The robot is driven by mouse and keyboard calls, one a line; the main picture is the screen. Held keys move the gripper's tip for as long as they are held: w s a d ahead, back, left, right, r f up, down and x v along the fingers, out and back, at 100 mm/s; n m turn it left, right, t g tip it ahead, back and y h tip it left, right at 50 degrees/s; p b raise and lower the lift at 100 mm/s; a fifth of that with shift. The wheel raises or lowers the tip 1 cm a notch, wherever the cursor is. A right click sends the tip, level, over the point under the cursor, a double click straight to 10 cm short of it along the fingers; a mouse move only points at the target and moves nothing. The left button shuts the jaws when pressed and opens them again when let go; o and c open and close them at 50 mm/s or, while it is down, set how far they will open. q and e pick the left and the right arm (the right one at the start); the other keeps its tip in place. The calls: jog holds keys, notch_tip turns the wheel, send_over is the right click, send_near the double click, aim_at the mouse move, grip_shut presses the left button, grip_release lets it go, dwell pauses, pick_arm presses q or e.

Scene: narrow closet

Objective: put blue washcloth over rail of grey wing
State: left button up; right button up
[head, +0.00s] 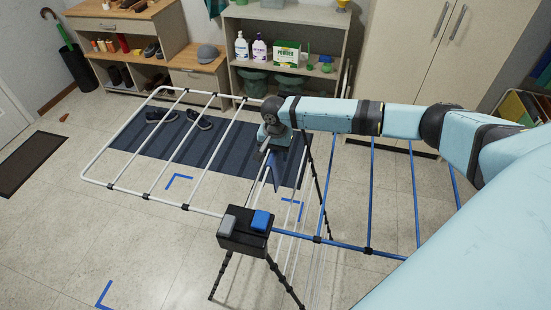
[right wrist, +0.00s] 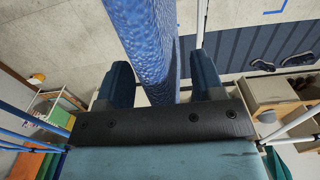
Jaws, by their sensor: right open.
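The drying rack has a pale grey wing (head: 154,198) on the left and a blue wing (head: 371,190) on the right. My right gripper (head: 270,150) is over the inner end of the grey wing, near the rack's middle. A narrow part of the blue washcloth (head: 275,172) shows just below it, hanging down. In the right wrist view, the textured blue washcloth (right wrist: 146,42) runs between the two fingers of my right gripper (right wrist: 162,85). The fingers are open, one on each side of the cloth. The gripper hides the cloth's top in the head view. My left gripper is not in view.
A black rack hub (head: 243,241) with grey and blue blocks stands in front. A striped mat (head: 220,150) with dark shoes lies below the grey wing. A shelf (head: 325,85) with bottles and a powder box stands behind. A tall cabinet (head: 415,45) is at back right.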

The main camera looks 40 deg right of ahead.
jog(key=shift+f, duration=0.1)
jog(key=shift+c, duration=0.4)
jog(key=c, duration=0.9)
jog(key=shift+c, duration=0.2)
